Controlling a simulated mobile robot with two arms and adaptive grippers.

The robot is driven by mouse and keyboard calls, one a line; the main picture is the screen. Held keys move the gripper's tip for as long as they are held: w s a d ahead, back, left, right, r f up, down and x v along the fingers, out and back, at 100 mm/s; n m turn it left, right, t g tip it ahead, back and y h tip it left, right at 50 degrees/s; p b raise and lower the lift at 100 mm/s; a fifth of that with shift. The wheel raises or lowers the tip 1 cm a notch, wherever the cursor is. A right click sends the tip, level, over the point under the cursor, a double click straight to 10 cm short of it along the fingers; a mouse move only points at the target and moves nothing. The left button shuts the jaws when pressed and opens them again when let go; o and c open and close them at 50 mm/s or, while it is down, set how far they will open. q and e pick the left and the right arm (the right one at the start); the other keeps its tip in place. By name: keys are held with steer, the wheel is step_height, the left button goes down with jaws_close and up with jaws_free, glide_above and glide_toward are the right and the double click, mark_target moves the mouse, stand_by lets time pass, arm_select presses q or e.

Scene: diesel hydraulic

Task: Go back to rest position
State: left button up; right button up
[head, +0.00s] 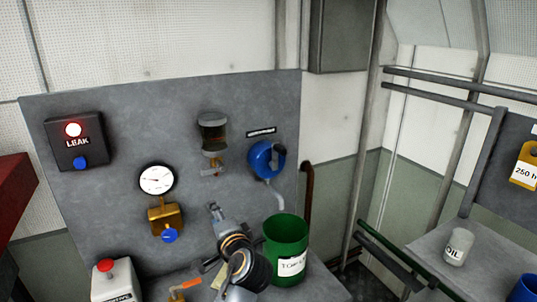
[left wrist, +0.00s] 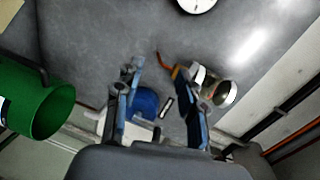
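My left gripper (head: 214,210) is in front of the grey panel (head: 110,110), between the brass valve block (head: 165,215) and the green bucket (head: 287,240). In the left wrist view its two fingers (left wrist: 158,72) are spread apart with nothing between their tips. That view looks turned over, with the green bucket (left wrist: 40,108) at the left. My right gripper is in neither view.
The panel carries a lit red LEAK lamp (head: 73,129), a gauge (head: 156,180), a glass bowl (head: 213,132) and a blue pump (head: 265,158). A red-button box (head: 115,280) stands lower left. An oil can (head: 458,246) stands on the right bench (head: 435,262).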

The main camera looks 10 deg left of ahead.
arm_select(q)
steer(key=s+a+f+n+g+h, duration=0.3)
steer(key=s+f+n+g+h, duration=0.2)
steer(key=s+f, duration=1.35)
steer(key=s+d+f+n+g+h, duration=0.1)
steer(key=s+f+n+g+h, duration=0.15)
steer(key=s, duration=0.75)
steer(key=s+d+f+n+g+h, duration=0.1)
steer(key=s+d+f+g+h, duration=0.15)
steer(key=s, duration=0.75)
step_height(320, 180, down, 29)
steer(key=g+b, duration=0.1)
steer(key=b, duration=0.3)
steer(key=s+a+f+b, duration=0.2)
steer(key=s+f, duration=0.6)
steer(key=f, duration=0.2)
steer(key=s+a+f+g+y+b, duration=0.1)
steer(key=s+f, duration=0.8)
steer(key=f, duration=0.2)
steer(key=shift+s+a+f+m+b, duration=0.15)
steer(key=shift+s+a+m+b, duration=0.15)
steer(key=shift+a+m+b, duration=0.1)
